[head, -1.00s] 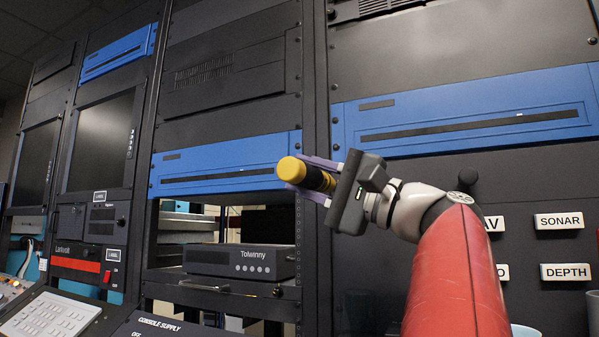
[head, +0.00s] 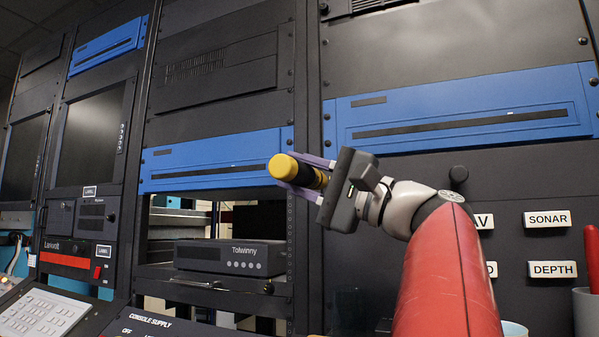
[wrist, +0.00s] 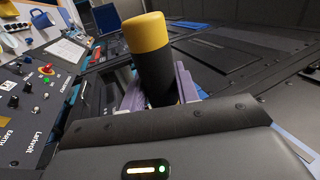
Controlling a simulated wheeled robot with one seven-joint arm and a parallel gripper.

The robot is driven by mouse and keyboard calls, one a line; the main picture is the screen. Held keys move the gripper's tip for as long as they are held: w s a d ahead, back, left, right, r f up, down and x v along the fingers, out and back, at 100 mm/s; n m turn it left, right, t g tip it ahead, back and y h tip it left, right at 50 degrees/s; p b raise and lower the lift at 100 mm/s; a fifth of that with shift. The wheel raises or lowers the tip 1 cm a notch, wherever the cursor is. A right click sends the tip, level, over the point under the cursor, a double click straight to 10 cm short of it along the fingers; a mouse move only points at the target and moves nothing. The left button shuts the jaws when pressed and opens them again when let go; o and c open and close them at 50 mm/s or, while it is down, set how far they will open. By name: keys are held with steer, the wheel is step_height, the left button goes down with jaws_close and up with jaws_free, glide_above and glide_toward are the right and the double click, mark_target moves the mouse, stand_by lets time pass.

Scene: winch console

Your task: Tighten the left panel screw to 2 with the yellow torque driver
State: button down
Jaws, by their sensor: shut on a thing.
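The yellow torque driver (head: 283,167) has a yellow end cap and a black grip with a yellow band. My gripper (head: 310,177) is shut on its black grip, in the air in front of the rack. In the wrist view the driver (wrist: 147,35) stands up between the purple fingers, its yellow end outermost. The driver's tip is hidden by my gripper in both views. Small dark screws line the rack panel edges, but I cannot tell which one is the left panel screw. No torque reading is legible.
Blue panels (head: 225,160) cross the rack behind my gripper. A black Tolwinny unit (head: 228,257) sits in an open bay below left. A console with a keypad (head: 45,312) lies at lower left. SONAR (head: 547,219) and DEPTH labels and a cup (head: 588,312) are at right.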

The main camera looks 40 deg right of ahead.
mark_target(295, 171)
steer(key=shift+w+d+p, duration=0.35)
steer(key=shift+d+p, duration=0.4)
steer(key=shift+d, duration=0.05)
stand_by(1.4)
steer(key=shift+d+p, duration=0.2)
steer(key=shift+p, duration=0.65)
stand_by(1.1)
steer(key=shift+a, duration=0.1)
steer(key=shift+s+a+b, duration=0.45)
steer(key=shift+a, duration=0.65)
steer(key=shift+s+a+b, duration=0.4)
steer(key=shift+s+a, duration=0.05)
steer(key=shift+a, duration=0.6)
steer(key=shift+s+a+b, duration=0.45)
steer(key=shift+a, duration=0.65)
